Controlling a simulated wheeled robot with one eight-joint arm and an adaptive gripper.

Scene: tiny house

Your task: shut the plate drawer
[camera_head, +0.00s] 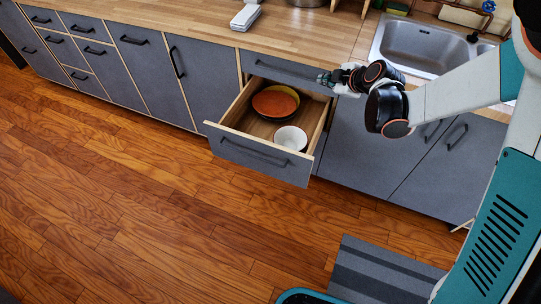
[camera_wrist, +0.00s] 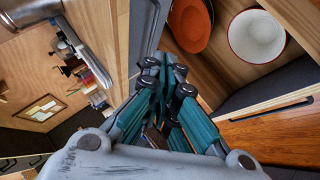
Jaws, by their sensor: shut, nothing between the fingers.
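The plate drawer (camera_head: 255,157) stands pulled out from the grey cabinet row in the head view. It holds an orange plate (camera_head: 275,101) towards the back and a white bowl (camera_head: 291,138) nearer the front. In the wrist view the orange plate (camera_wrist: 190,22) and the bowl (camera_wrist: 257,36) with a red-brown rim show inside it, with the drawer's front panel (camera_wrist: 272,88) at the right. My gripper (camera_head: 327,79) is shut and empty above the back right part of the drawer, close to the upper drawer front. I cannot tell whether it touches anything. It also shows in the wrist view (camera_wrist: 165,68).
A closed drawer front (camera_head: 285,70) lies above the open drawer. The wooden countertop (camera_head: 290,45) and the sink (camera_head: 412,45) are behind my arm. The wooden floor (camera_head: 130,200) before the drawer is clear, with a grey striped mat (camera_head: 380,272) at the lower right.

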